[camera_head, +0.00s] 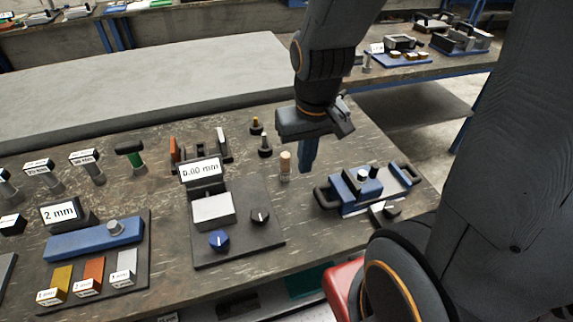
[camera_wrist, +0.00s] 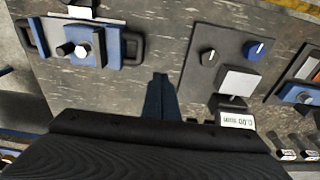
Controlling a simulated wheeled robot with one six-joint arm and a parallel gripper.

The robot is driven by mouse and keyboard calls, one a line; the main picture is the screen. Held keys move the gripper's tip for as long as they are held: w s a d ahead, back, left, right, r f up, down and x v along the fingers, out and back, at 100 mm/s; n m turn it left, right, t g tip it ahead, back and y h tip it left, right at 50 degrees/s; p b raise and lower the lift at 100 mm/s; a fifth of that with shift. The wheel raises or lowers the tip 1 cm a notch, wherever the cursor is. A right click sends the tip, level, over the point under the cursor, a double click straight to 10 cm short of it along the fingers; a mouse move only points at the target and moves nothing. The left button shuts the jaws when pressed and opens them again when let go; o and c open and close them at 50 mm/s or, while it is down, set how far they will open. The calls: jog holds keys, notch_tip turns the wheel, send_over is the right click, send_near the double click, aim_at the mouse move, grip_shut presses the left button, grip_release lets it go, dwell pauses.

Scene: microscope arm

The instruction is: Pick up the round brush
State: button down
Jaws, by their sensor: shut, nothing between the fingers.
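My gripper (camera_head: 307,157) has blue fingers that are closed together, pointing down over the table, with nothing between them. The fingers also show in the wrist view (camera_wrist: 158,98), above bare table surface. A small upright cylinder with a tan top and grey lower part (camera_head: 285,166) stands just left of the fingers in the head view, apart from them. It may be the round brush; I cannot tell for sure. It does not show clearly in the wrist view, where my gripper body hides the lower part.
A blue device with black handles (camera_head: 362,189) stands to the right. A dark panel with knobs and a 0.00 mm display (camera_head: 262,246) stands to the left. Small dark-based posts (camera_head: 265,147) and a green-bodied, black-topped tool (camera_head: 133,158) stand further left.

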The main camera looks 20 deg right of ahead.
jog(key=c, duration=2)
grip_release()
jog(key=shift+w, duration=0.15)
jog(key=o, duration=0.7)
jog(key=w+n, duration=0.2)
jog(key=w+f+n, duration=0.1)
jog(key=w+n, duration=0.3)
jog(key=n, duration=0.1)
jog(key=shift+w+a+f+g+p, duration=0.1)
jog(key=shift+f+g+p, duration=0.2)
jog(key=shift+p, duration=0.1)
jog(key=n, duration=0.9)
send_over(286, 164)
jog(key=w, duration=0.2)
jog(key=f, duration=0.3)
jog(key=shift+s+f+g+p, duration=0.25)
jog(key=shift+g+p, duration=0.15)
jog(key=shift+w+f, duration=0.2)
jog(key=shift+f, duration=0.15)
jog(key=shift+s+f+p, duration=0.15)
jog(key=shift+f+p, duration=0.65)
jog(key=shift+f, duration=1.1)
jog(key=shift+s+f+p, duration=0.1)
jog(key=shift+f+p, duration=0.65)
jog(key=shift+f, duration=1.1)
